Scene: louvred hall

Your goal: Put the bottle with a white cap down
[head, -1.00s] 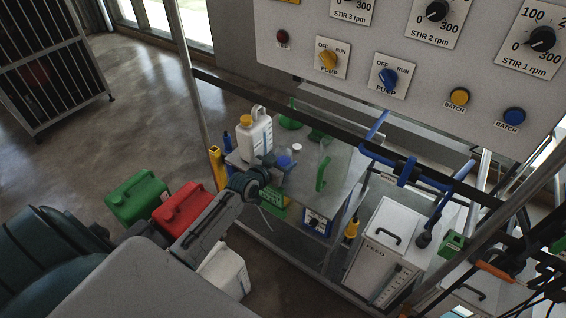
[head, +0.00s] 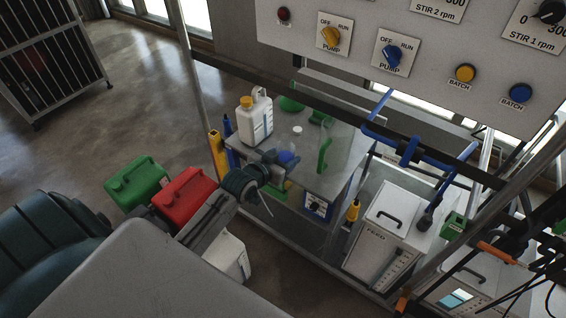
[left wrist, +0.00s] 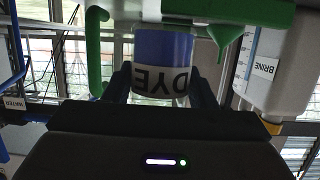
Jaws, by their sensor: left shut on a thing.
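My left gripper (head: 274,162) is at the near side of the grey bench. It is shut on a clear bottle with blue contents (head: 288,157). In the left wrist view the fingers clasp both sides of this bottle (left wrist: 163,48), which has a label reading DYE. Its cap is out of the wrist view. In the head view a small white cap (head: 297,130) shows just beyond the blue; I cannot tell whether it is on the held bottle. The gap, if any, between bottle and bench is hidden. My right gripper is not in view.
On the bench (head: 305,182) a white jug with an orange cap (head: 255,122) stands left, labelled BRINE in the wrist view (left wrist: 270,75). A green handle-like part (head: 324,155) is close right. Green (head: 137,185) and red (head: 186,198) cans stand lower left. A dark rail (head: 290,95) crosses behind.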

